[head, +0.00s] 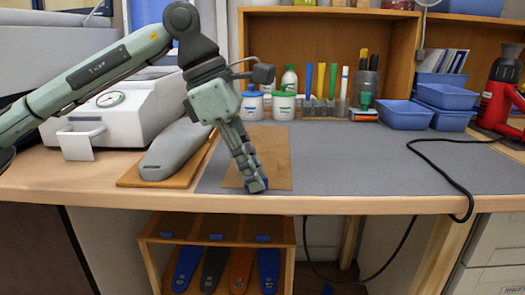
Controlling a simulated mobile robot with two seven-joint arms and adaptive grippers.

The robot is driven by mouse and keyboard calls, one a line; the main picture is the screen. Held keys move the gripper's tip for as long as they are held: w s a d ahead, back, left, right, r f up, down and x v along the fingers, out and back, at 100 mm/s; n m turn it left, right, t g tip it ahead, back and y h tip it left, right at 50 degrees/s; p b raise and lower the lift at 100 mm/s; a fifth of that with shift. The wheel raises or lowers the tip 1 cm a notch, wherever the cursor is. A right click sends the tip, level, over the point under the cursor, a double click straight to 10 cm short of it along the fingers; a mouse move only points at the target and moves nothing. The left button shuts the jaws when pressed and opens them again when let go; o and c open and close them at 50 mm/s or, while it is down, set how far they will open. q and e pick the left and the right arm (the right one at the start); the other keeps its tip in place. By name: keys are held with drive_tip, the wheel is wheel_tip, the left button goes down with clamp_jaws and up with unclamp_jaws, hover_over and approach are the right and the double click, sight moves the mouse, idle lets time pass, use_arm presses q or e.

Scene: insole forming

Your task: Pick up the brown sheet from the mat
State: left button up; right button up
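The brown sheet (278,152) lies flat on the left part of the grey mat (370,160) on the workbench. The arm and fingers hide the sheet's left middle part. The fingers are seen side-on, so I cannot tell whether they are open or shut, or whether they touch the sheet. My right gripper is not in view.
A grey foot form (178,150) on a wooden board and a white machine (125,112) stand left. White jars (284,106), bottles and blue bins (405,115) line the back. A red tool (498,90) stands right, its black cable (440,170) crossing the mat's right. The mat's middle is clear.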

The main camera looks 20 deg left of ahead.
use_arm(q)
drive_tip(key=shift+c, duration=0.5)
clamp_jaws()
